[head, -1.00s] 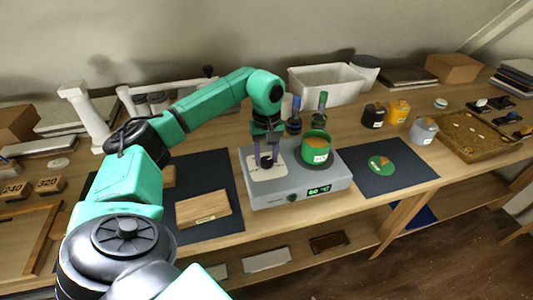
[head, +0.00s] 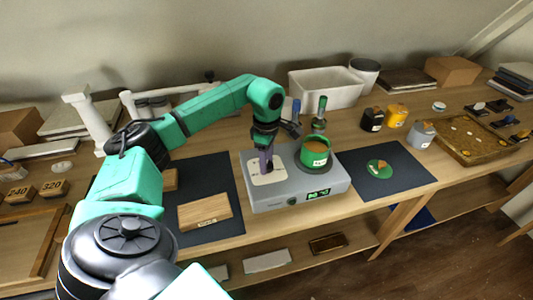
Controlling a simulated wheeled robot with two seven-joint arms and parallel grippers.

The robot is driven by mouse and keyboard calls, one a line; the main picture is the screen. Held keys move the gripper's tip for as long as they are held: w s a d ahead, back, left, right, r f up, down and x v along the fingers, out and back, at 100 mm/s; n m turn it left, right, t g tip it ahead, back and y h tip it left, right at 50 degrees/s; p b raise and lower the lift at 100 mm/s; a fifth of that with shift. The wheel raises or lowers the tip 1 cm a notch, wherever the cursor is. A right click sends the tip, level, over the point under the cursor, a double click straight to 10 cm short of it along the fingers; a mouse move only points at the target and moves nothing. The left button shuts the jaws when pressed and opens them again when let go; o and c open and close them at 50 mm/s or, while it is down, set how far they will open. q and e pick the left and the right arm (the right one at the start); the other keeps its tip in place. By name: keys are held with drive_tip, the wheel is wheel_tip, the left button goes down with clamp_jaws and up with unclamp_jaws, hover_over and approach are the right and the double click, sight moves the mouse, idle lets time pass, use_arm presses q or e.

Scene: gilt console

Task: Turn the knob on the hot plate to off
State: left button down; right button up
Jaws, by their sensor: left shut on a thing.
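The grey hot plate (head: 330,183) stands near the front edge of the bench, with a green-lit display (head: 317,194) on its front. A green pot (head: 315,152) with orange-brown contents stands on its right side. My left gripper (head: 269,167) points down over the pale panel (head: 266,176) on the plate's top left. It is shut on what looks like a dark knob on that panel; the fingers mostly hide it. A small dark round part (head: 292,201) also shows on the front face. My right gripper is not in view.
A wooden block (head: 204,211) lies on a dark mat left of the plate. A green disc (head: 379,166) lies on the right mat. Black, yellow and grey pots (head: 421,134) stand behind it. A white bin (head: 326,85) is at the back.

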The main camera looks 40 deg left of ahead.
use_arm(q)
drive_tip(key=n, duration=0.6)
drive_tip(key=shift+w+r+n+p, duration=0.1)
drive_tip(key=shift+r+n+p, duration=0.1)
drive_tip(key=shift+n+p, duration=0.15)
drive_tip(key=n, duration=0.6)
drive_tip(key=shift+p, duration=0.35)
drive_tip(key=n, duration=0.6)
drive_tip(key=shift+w+r+n+p, duration=0.1)
drive_tip(key=shift+n+p, duration=0.15)
drive_tip(key=shift+p, duration=0.1)
drive_tip(key=n, duration=0.6)
drive_tip(key=shift+p, duration=0.3)
drive_tip(key=shift+c, duration=1.8)
unclamp_jaws()
